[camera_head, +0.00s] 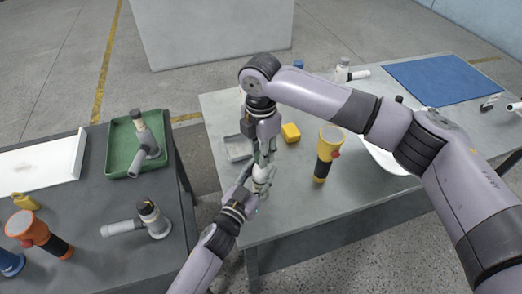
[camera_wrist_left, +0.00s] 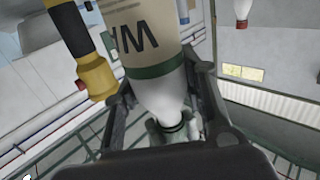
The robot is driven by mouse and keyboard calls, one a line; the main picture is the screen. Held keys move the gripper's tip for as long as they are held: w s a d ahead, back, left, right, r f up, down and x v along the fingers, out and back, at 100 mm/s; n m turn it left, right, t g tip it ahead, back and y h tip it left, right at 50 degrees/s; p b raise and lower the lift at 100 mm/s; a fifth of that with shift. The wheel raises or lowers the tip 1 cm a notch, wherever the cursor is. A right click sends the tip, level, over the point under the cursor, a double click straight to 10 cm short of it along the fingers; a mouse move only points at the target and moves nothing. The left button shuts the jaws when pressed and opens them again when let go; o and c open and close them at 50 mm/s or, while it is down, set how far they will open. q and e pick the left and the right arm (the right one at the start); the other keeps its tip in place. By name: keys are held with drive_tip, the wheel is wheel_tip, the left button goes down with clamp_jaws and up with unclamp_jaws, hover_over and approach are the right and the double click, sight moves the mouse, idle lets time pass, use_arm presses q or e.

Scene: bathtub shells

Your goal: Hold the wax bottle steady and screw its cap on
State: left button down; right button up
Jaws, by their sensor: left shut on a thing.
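The wax bottle (camera_head: 262,174) shows small and pale between my two grippers in the head view, over the front-left edge of the right table. In the left wrist view the bottle (camera_wrist_left: 150,58) has a beige label with dark lettering, a green band and a white shoulder narrowing to a dark-ringed neck. My left gripper (camera_head: 252,184) is shut on the bottle; its dark fingers flank it in the wrist view. My right gripper (camera_head: 265,154) points down at the bottle's upper end. Its fingertips are too small to judge. I cannot make out the cap.
A yellow-black torch (camera_head: 327,154) stands right of the grippers. A yellow block (camera_head: 291,132) and a grey tray (camera_head: 238,147) lie close by. A green tray (camera_head: 121,157) is on the left table. A blue mat (camera_head: 440,80) lies at the back right.

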clamp_jaws()
drive_tip(key=m, duration=0.5)
drive_tip(key=shift+s, duration=0.1)
drive_tip(key=m, duration=0.4)
drive_tip(key=shift+f+m, duration=0.1)
drive_tip(key=shift+m, duration=0.2)
drive_tip(key=m, duration=0.6)
drive_tip(key=shift+a+m, duration=0.1)
drive_tip(key=shift+m, duration=0.2)
drive_tip(key=m, duration=0.5)
drive_tip(key=o, duration=0.6)
unclamp_jaws()
drive_tip(key=shift+c, duration=0.2)
